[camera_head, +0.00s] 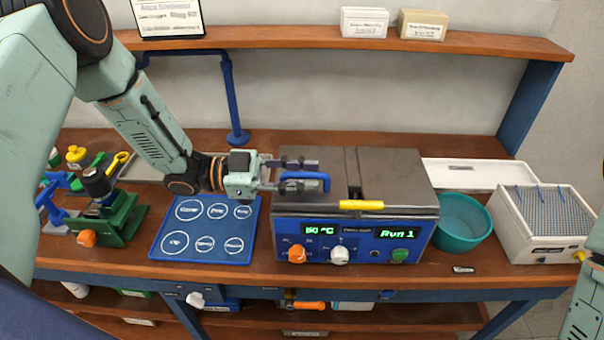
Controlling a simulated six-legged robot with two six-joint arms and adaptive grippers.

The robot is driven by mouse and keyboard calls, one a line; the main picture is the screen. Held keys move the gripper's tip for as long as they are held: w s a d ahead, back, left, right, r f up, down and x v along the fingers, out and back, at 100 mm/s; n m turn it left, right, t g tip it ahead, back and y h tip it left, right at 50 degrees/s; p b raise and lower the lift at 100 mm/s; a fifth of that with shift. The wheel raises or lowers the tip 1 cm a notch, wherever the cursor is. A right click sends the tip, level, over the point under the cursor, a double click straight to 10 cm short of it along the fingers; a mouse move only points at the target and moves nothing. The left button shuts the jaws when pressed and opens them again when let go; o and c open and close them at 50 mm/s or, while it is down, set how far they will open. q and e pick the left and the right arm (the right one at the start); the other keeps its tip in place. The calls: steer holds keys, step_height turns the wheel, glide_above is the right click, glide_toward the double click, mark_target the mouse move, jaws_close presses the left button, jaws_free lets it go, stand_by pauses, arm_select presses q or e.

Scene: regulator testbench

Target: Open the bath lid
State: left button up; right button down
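The bath is a grey metal box with a blue front panel (360,245) showing green readouts, "80 °C" and "Run 1". Its top has a left lid section and a right lid section (395,175), both lying flat. A blue handle (318,176) is on the left section and a yellow handle (361,205) is at the front of the right one. My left gripper (300,175) reaches in from the left over the left section. Its fingers are apart, with the blue handle at their tips; contact is unclear. My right gripper is out of view; only part of my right arm shows at the right edge.
A blue mat with white circles (167,245) lies left of the bath, and a green fixture (120,222) stands farther left. A teal bowl (462,222) and a white rack box (545,222) stand to the right. A wooden shelf (300,38) runs behind.

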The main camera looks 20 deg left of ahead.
arm_select(q)
steer(key=shift+c, duration=0.8)
steer(key=shift+a, duration=0.2)
jaws_close()
steer(key=shift+d+r, duration=0.1)
steer(key=shift+d, duration=0.05)
